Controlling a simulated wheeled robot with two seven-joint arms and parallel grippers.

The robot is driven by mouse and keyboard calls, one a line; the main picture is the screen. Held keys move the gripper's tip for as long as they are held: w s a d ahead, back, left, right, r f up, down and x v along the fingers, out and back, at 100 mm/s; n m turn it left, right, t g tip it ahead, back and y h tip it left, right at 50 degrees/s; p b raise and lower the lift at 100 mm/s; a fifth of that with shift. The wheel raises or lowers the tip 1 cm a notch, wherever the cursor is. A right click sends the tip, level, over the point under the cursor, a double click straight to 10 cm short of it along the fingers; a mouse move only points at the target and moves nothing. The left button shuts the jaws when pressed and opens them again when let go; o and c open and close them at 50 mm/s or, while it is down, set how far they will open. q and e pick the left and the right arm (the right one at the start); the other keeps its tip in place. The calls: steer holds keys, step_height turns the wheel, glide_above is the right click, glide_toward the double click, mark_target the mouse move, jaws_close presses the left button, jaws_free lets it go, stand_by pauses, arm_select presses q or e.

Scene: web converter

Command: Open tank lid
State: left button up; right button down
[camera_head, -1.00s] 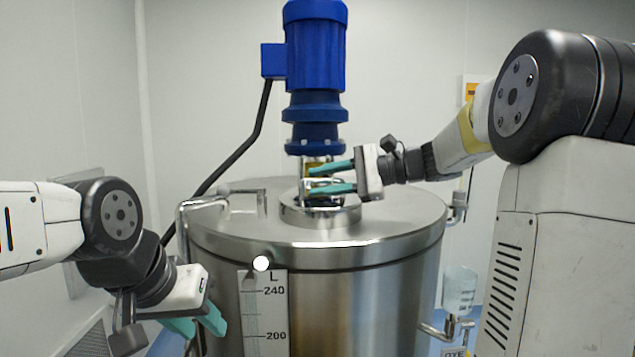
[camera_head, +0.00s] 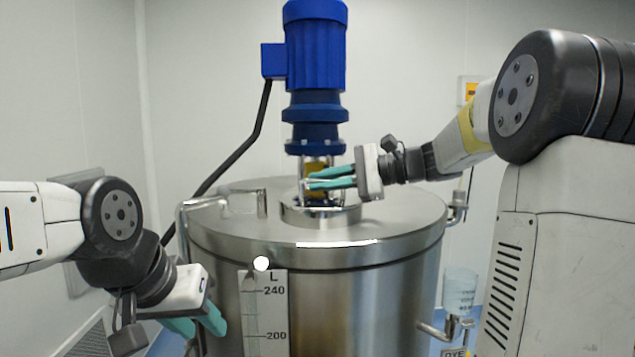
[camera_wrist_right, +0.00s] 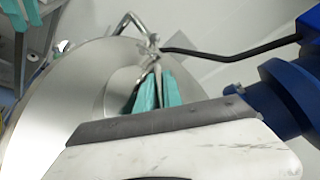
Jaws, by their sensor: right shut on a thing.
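The steel tank (camera_head: 345,300) stands in the middle of the head view, with its round lid (camera_head: 400,212) flat on top. A blue motor (camera_head: 316,60) stands upright over the lid's centre. My right gripper (camera_head: 310,182) is at the metal fitting below the motor, its teal fingers shut on a thin metal handle (camera_head: 303,190). In the right wrist view the teal fingers (camera_wrist_right: 155,92) close around a slim metal bar; its far part is hidden. My left gripper (camera_head: 198,325) is open and empty, low at the tank's left side.
A bent metal pipe (camera_head: 182,225) rises at the tank's left edge, and a black cable (camera_head: 240,150) runs from the motor down to the left. A clear cup (camera_head: 460,290) sits at the tank's right. A level gauge (camera_head: 265,315) is on the front.

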mark_target(321, 196)
steer(key=shift+r, duration=0.1)
stand_by(0.7)
steer(key=shift+w+r+m, duration=0.35)
steer(key=shift+r+m, duration=0.05)
steer(key=shift+r, duration=0.4)
steer(key=w+r+m+g+h, duration=0.1)
steer(key=w+r+m+g, duration=0.1)
steer(key=w+r, duration=0.3)
steer(key=shift+r+m, duration=0.55)
steer(key=shift+m, duration=0.05)
